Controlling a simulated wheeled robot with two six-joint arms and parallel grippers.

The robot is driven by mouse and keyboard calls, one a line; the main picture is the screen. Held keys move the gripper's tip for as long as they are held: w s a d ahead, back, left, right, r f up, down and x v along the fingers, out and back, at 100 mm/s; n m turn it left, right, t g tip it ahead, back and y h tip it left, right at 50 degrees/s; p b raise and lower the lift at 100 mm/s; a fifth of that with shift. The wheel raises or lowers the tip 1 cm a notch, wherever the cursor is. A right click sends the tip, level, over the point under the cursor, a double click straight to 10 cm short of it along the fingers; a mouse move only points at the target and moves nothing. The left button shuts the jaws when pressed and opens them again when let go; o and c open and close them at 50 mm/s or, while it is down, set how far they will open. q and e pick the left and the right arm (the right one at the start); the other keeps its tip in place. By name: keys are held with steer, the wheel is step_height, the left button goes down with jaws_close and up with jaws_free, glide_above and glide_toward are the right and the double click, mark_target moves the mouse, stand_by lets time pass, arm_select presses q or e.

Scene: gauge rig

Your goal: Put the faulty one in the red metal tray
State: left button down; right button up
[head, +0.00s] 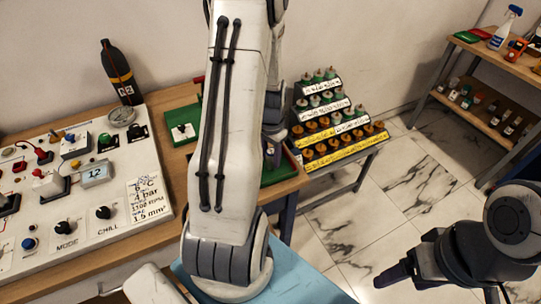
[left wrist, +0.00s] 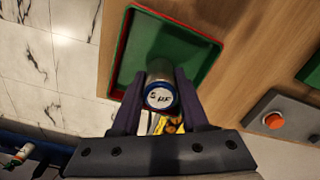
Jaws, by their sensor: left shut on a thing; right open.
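My left gripper (head: 273,152) is over the far right end of the bench, partly hidden by my left arm. In the left wrist view my left gripper (left wrist: 160,105) is shut on a silver cylinder (left wrist: 160,70) with a blue rim and a white end label reading "µF". The cylinder is over a tray (left wrist: 197,62) with a green inside and a red edge line; I cannot tell if it touches the tray. This tray (head: 284,172) is mostly hidden in the head view. My right gripper (head: 393,277) is open and empty at the lower right.
A gauge panel (head: 150,172) with knobs, switches and a small display fills the left bench. A green mat or tray (head: 183,112) carries a knob. A grey box with an orange button (left wrist: 273,120) stands beside the tray. A stepped rack (head: 335,125) and shelf (head: 490,105) stand beyond.

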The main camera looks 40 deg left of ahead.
mark_target(271, 153)
arm_select(q)
steer(key=shift+f, duration=0.1)
steer(key=shift+c, duration=2.1)
jaws_free()
step_height(271, 153, up, 12)
steer(key=s+d+r+m, duration=0.1)
steer(key=d+r+m, duration=0.1)
steer(key=d, duration=0.7)
steer(key=s+d+r+m, duration=0.1)
steer(key=d, duration=0.9)
steer(key=s+d+r+m+h, duration=0.1)
steer(key=s+d+m, duration=0.3)
steer(key=s+d, duration=0.8)
steer(key=shift+s+d+r, duration=0.2)
steer(key=shift+s+r, duration=0.05)
steer(key=shift+s, duration=0.65)
